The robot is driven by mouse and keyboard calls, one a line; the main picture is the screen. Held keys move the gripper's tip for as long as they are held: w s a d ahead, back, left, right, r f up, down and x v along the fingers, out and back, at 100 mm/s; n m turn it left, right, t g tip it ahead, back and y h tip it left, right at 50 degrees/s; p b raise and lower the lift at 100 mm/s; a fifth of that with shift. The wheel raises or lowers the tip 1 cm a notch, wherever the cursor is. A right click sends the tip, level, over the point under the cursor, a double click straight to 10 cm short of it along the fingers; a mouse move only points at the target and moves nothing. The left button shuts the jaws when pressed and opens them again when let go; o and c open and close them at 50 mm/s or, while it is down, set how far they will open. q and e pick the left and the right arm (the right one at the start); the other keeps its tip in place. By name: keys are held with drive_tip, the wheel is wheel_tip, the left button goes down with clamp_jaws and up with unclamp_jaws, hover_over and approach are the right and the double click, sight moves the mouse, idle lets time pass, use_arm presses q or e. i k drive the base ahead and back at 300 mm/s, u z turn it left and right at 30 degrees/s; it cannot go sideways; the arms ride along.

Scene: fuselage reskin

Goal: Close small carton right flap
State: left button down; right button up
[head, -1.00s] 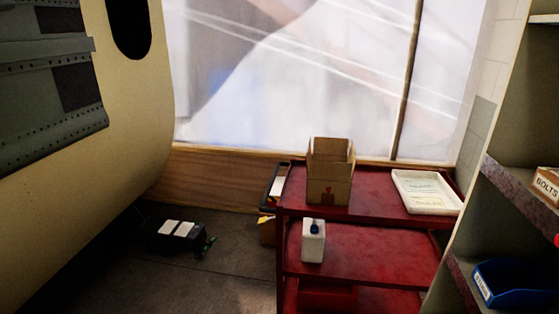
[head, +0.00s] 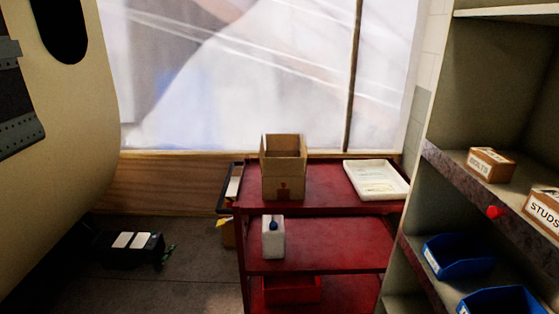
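A small brown cardboard carton (head: 283,181) stands upright on the top shelf of a red cart (head: 325,192), near its left end. Its top is open and its flaps point up. The right flap (head: 305,147) looks raised at the carton's right side. The inside bottom of the carton is hidden. Neither of my grippers shows in the head view.
A white tray (head: 377,180) lies right of the carton. A white bottle (head: 273,238) stands on the cart's middle shelf. Shelving (head: 432,160) with small boxes and blue bins (head: 458,257) stands right. A black case (head: 130,243) lies on the floor left, beside open floor.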

sight(273, 167)
drive_tip(key=k, duration=1.2)
drive_tip(key=z, duration=0.4)
drive_tip(key=i, duration=0.75)
drive_tip(key=u, duration=0.55)
drive_tip(key=i, duration=1.1)
drive_tip(key=u, duration=0.9)
